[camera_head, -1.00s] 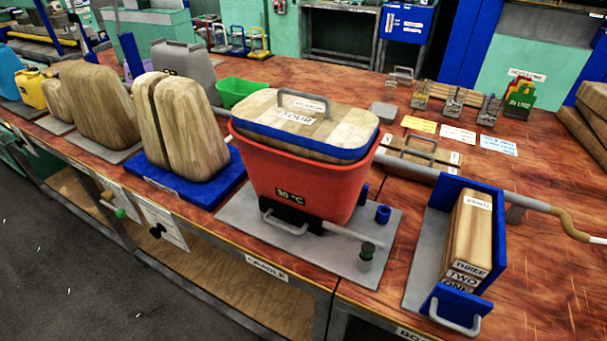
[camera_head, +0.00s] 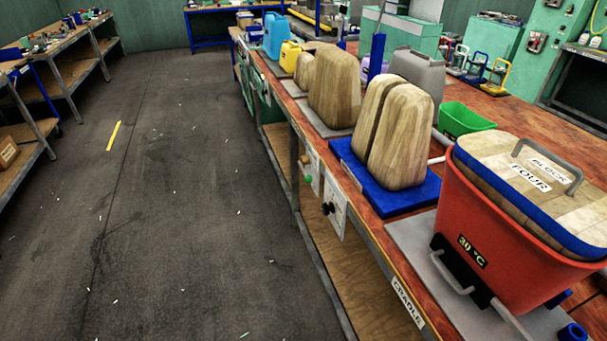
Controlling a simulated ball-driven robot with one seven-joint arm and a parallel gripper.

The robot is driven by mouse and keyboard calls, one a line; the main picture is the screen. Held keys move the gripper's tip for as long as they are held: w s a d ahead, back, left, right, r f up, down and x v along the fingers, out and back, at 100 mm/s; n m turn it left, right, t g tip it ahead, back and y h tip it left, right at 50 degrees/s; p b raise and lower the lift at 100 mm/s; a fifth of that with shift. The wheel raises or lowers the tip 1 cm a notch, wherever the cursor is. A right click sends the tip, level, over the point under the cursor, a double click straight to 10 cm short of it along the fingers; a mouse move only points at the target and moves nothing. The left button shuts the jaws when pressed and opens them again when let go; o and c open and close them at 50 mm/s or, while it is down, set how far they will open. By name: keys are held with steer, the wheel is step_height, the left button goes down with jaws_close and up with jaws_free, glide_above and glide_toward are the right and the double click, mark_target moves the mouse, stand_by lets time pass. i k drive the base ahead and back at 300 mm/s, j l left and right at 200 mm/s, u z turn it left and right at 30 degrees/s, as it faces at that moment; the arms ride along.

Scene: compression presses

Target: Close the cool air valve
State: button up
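Two small valve-like knobs are on white panels on the bench's front side. One is a green knob (camera_head: 308,179) and the other is a dark knob (camera_head: 328,208). The writing on the panels is too small to read, so I cannot tell which is the cool air valve, or whether either is open or closed. My gripper is not in view.
A red bin (camera_head: 490,235) with a wooden lid marked BLOCK FOUR stands at the bench's right. Left of it are wooden forms (camera_head: 397,135) on a blue base (camera_head: 428,186) and a green tray (camera_head: 466,120). The floor (camera_head: 180,215) beside the bench is mostly clear.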

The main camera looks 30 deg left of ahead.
mark_target(309, 180)
steer(key=i+j+u, duration=0.15)
steer(key=i+j, duration=0.65)
steer(key=j, duration=0.3)
steer(key=i+j+u, duration=0.15)
steer(key=i+j, duration=0.7)
steer(key=j, duration=0.1)
